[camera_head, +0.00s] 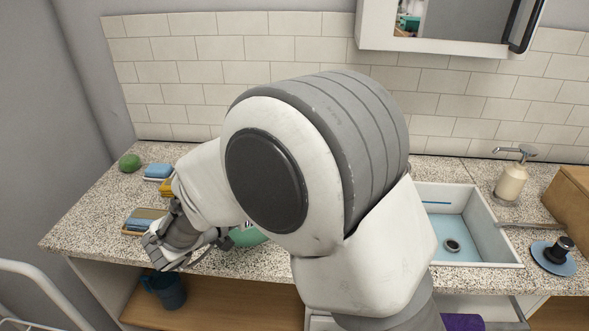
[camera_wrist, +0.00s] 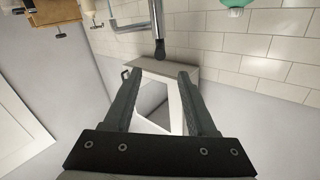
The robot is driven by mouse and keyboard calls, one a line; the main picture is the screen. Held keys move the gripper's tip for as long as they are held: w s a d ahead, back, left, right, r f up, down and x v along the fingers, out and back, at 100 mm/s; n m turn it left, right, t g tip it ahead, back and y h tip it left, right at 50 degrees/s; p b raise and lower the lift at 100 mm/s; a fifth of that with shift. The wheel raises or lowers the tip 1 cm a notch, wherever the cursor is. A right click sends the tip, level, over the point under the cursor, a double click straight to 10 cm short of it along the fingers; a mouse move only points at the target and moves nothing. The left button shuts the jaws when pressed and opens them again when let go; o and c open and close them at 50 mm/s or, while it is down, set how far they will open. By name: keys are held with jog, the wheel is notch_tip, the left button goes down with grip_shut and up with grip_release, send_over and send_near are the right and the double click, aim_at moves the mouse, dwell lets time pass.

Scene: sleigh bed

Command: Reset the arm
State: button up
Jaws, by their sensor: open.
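My arm fills the middle of the head view, bent over the counter (camera_head: 80,225). My gripper (camera_head: 222,240) is at its lower left end, low over the front of the counter, close to a green item (camera_head: 248,236) that my arm partly hides. In the wrist view my gripper (camera_wrist: 158,82) shows two dark fingers spread apart with nothing held between them. Wall tiles and a white cabinet-like shape lie beyond the fingers.
A green ball (camera_head: 129,162), a blue sponge-like block (camera_head: 157,171) and a stacked pile (camera_head: 144,220) are on the left of the counter. A sink (camera_head: 463,225), soap dispenser (camera_head: 511,180), wooden box (camera_head: 572,203) and blue saucer (camera_head: 553,258) are right. A blue mug (camera_head: 166,290) stands below.

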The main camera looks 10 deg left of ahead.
jog(key=shift+s+a, duration=0.1)
jog(key=w+d+r+n+t+y+p, duration=0.1)
jog(key=w+d+r+n+y+p, duration=0.1)
jog(key=w+r+y, duration=0.65)
jog(key=d+r+n+g+y+p, duration=0.1)
jog(key=d+r+n+y+p, duration=0.1)
jog(key=d+r+n+y, duration=0.45)
jog(key=s+d+f+g+h+p, duration=0.2)
jog(key=s+d+g, duration=0.3)
jog(key=s+d, duration=0.5)
jog(key=s+d+f+g+h+p, duration=0.1)
jog(key=s+d+f+g+h, duration=0.2)
jog(key=s+d, duration=0.8)
jog(key=s+g, duration=0.1)
jog(key=s, duration=0.3)
jog(key=shift+g+h+p, duration=0.35)
jog(key=shift+g+h, duration=0.05)
